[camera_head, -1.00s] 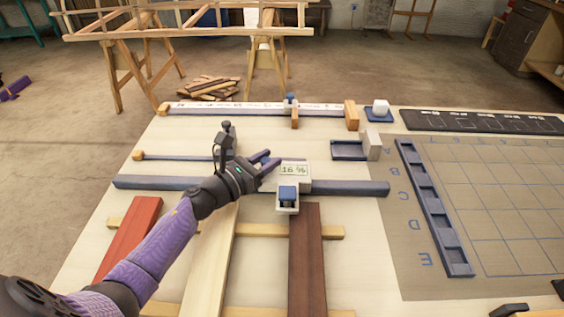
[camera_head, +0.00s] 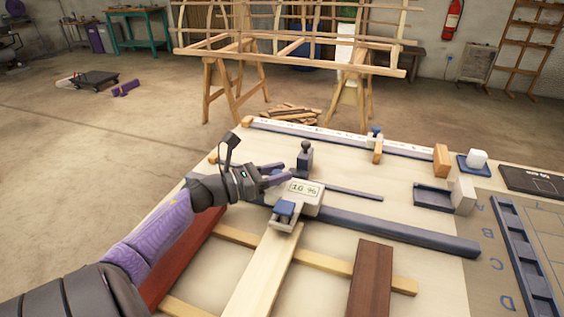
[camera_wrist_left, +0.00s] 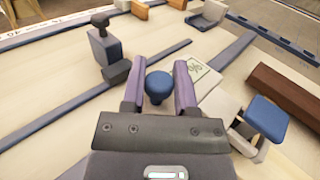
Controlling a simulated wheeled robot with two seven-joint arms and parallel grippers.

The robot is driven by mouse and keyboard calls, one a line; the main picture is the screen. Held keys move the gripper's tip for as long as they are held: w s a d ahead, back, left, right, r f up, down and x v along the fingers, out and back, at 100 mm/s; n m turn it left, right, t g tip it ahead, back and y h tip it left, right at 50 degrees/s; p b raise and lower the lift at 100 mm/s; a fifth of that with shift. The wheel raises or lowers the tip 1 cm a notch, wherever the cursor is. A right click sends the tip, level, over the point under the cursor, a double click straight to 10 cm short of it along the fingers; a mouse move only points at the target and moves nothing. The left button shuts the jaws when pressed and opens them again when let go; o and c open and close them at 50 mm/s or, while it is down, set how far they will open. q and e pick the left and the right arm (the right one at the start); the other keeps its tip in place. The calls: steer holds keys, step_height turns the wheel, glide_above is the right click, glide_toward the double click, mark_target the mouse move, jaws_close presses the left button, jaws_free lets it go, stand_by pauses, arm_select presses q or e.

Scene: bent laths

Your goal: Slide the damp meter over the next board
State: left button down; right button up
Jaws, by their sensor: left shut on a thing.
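The damp meter (camera_head: 310,197) is a white box on the long blue-grey rail (camera_head: 400,231). Its small display appears to read 10 %. Its blue-topped sensor block (camera_head: 284,210) sits over the upper end of the pale board (camera_head: 262,272). The dark brown board (camera_head: 371,280) lies to the right and the red-brown board (camera_head: 183,262) to the left, partly behind my arm. My left gripper (camera_head: 284,174) is shut on the meter's round blue knob (camera_wrist_left: 159,86), which shows between the purple fingers in the left wrist view. My right gripper is out of view.
Two pale battens (camera_head: 322,262) run under the boards. A dark post with a knob (camera_head: 305,158) stands on a thin rail just behind the meter. A blue tray (camera_head: 432,197) and a slotted blue strip (camera_head: 523,262) are to the right. The rail is clear rightward.

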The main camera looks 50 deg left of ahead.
arm_select(q)
steer(key=shift+c, duration=2)
jaws_free()
